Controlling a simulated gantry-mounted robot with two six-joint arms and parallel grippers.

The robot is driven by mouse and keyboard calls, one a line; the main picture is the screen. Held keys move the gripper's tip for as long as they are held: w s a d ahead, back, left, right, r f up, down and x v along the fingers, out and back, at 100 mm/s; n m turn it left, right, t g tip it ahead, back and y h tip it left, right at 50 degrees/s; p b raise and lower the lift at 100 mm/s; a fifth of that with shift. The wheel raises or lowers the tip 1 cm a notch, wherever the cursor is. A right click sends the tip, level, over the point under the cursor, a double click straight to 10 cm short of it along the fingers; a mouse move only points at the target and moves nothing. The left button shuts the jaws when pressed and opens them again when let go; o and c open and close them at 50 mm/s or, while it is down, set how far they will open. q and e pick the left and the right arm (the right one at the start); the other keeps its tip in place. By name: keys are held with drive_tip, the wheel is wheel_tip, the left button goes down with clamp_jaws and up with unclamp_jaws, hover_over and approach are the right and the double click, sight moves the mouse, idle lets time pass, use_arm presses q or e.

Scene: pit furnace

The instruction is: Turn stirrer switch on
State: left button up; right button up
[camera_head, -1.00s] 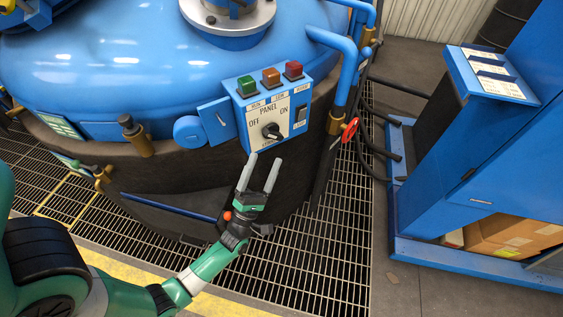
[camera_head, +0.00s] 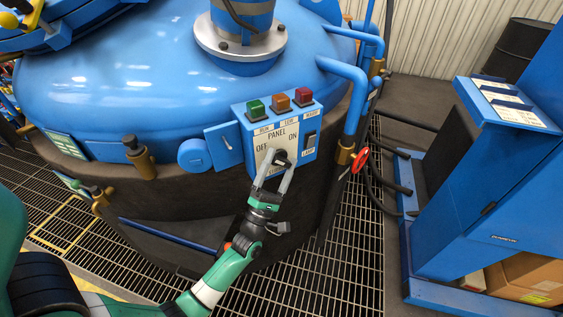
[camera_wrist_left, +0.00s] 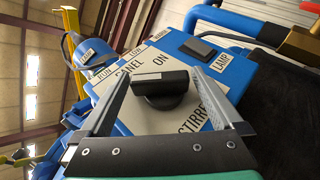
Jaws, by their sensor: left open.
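The stirrer switch is a black rotary knob (camera_head: 281,158) on the pale face of the blue control panel (camera_head: 256,138), between the OFF and ON labels. In the left wrist view the knob (camera_wrist_left: 163,88) sits on the plate marked STIRRER, PANEL and ON. My left gripper (camera_head: 276,162) is open, its two grey fingers on either side of the knob. In the left wrist view the fingers (camera_wrist_left: 160,82) stand apart with the knob between them; I cannot tell whether they touch it. My right gripper is not in view.
Green (camera_head: 256,109), orange (camera_head: 279,102) and red (camera_head: 302,96) lamps top the panel. A black lamp switch (camera_head: 310,139) is right of the knob. A red valve wheel (camera_head: 361,159) and blue pipes stand to the right. Open grating (camera_head: 335,265) lies below.

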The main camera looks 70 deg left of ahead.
use_arm(q)
drive_tip(key=shift+w+a+r, duration=0.2)
drive_tip(key=shift+w+r, duration=0.05)
